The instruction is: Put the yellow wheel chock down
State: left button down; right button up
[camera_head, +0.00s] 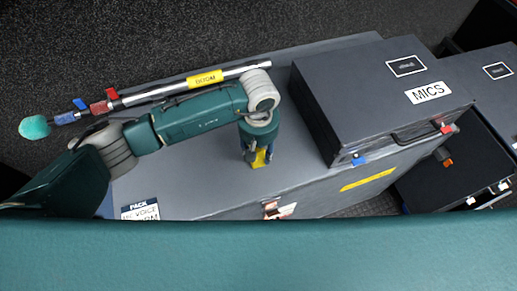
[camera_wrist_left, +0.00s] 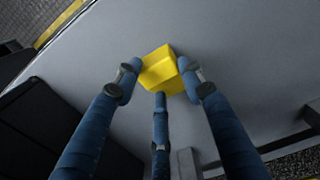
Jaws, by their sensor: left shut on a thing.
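In the left wrist view the chock (camera_wrist_left: 162,72) is a yellow block between the blue fingers of my left gripper (camera_wrist_left: 165,80). The gripper is shut on it. The grey case top (camera_wrist_left: 240,60) lies behind the chock. I cannot tell whether the chock touches the surface. My right gripper is not in view.
A dark grey case marked MICS (camera_head: 385,95) stands on the right part of the large case. A boom pole (camera_head: 195,82) lies along the back behind my left arm. A black case (camera_head: 460,165) is at the right. Bare grey surface surrounds the chock.

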aim_at(259, 153)
pick_arm(q)
jog(key=c, duration=1.2)
grip_release()
jog(key=shift+f, duration=0.15)
jog(key=shift+o, duration=1)
jog(key=shift+w, duration=0.1)
notch_tip(259, 153, up, 12)
jog(key=b, duration=0.3)
jog(key=shift+b, duration=0.35)
jog(key=shift+s, duration=0.2)
